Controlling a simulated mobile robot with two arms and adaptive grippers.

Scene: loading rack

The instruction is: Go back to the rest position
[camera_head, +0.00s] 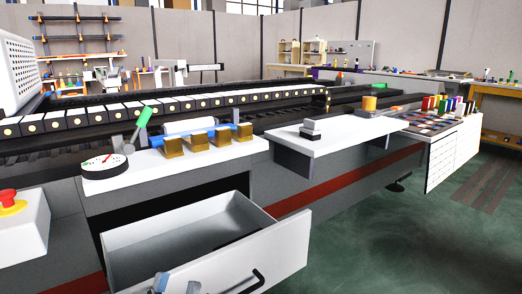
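My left gripper (176,286) only just shows at the bottom edge, in front of the open drawer (235,258). Two grey-blue finger parts stand apart with nothing seen between them. The rest of this gripper is cut off by the frame. My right gripper is not in view.
The drawer stands pulled out with a black handle. A red emergency button (9,200) is at the left. Green floor (370,255) is free at right.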

